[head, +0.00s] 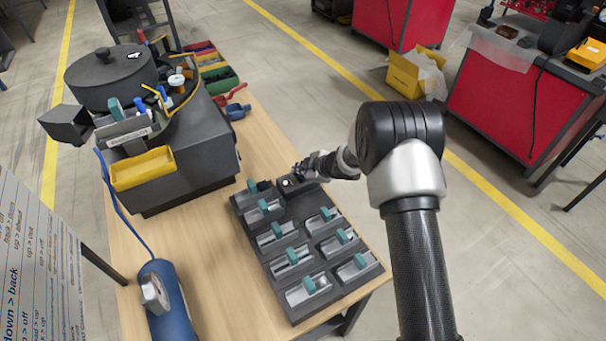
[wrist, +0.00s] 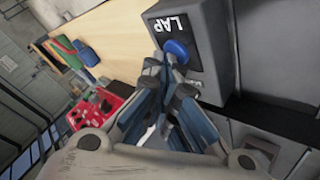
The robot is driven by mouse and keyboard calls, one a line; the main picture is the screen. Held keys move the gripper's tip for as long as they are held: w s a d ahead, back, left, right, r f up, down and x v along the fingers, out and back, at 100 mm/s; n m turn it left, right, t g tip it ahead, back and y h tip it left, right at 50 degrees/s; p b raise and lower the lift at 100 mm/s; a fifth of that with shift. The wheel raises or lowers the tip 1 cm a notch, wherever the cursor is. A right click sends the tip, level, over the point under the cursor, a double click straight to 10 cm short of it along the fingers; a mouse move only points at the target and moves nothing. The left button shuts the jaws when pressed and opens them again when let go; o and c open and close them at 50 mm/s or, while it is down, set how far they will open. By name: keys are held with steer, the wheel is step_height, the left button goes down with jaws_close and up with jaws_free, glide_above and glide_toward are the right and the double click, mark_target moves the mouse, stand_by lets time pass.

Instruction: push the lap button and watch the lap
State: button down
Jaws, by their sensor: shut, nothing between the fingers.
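The lap button is a blue round cap (wrist: 178,50) on a dark grey box (wrist: 207,62) marked LAP in white letters, in the upper middle of the wrist view. My gripper (wrist: 169,72) is shut and empty, its fingertips just below the button in that view. I cannot tell whether they touch it. In the head view my gripper (head: 300,174) is low over the far end of the black tray (head: 277,300), where it and the wrist largely hide the button. The bowl feeder (head: 105,78), with a dark lidded bowl, stands on the table to the left.
The tray holds two rows of metal cells with teal blocks. A yellow bin (head: 143,168) is on the feeder's front. Coloured bins (head: 215,75) are behind. Bare wooden table (head: 205,235) lies between feeder and tray.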

mark_target(301, 176)
steer(key=shift+r+p, duration=0.8)
steer(key=shift+p, duration=0.05)
step_height(301, 176, up, 5)
steer(key=p, duration=0.5)
stand_by(0.6)
